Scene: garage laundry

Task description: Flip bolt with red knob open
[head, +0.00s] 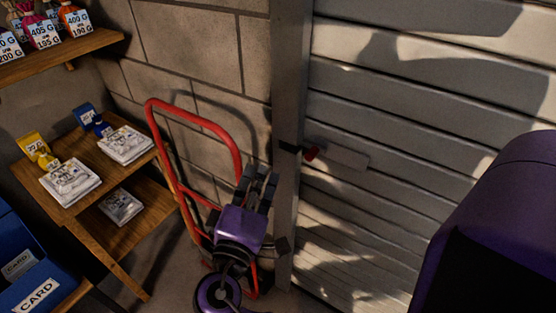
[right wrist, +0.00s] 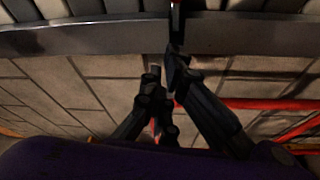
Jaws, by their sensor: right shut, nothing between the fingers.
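The bolt's red knob (head: 312,153) sits at the left edge of the grey slatted door, beside the metal post. A black bolt piece (head: 290,148) crosses the post next to it. In the right wrist view the dark bolt (right wrist: 176,25) crosses the metal rail, with a bit of red at the top edge. My right gripper (head: 260,175) is left of the post and below the bolt in the head view, shut and empty. In the right wrist view its fingertips (right wrist: 164,65) are near the bolt's lower end; I cannot tell whether one touches. My left gripper is not in view.
A red hand truck (head: 236,150) leans against the block wall just behind my right gripper. The slatted door (head: 420,115) fills the right side. A wooden shelf (head: 75,205) with packets and a blue box (head: 35,255) stand at left.

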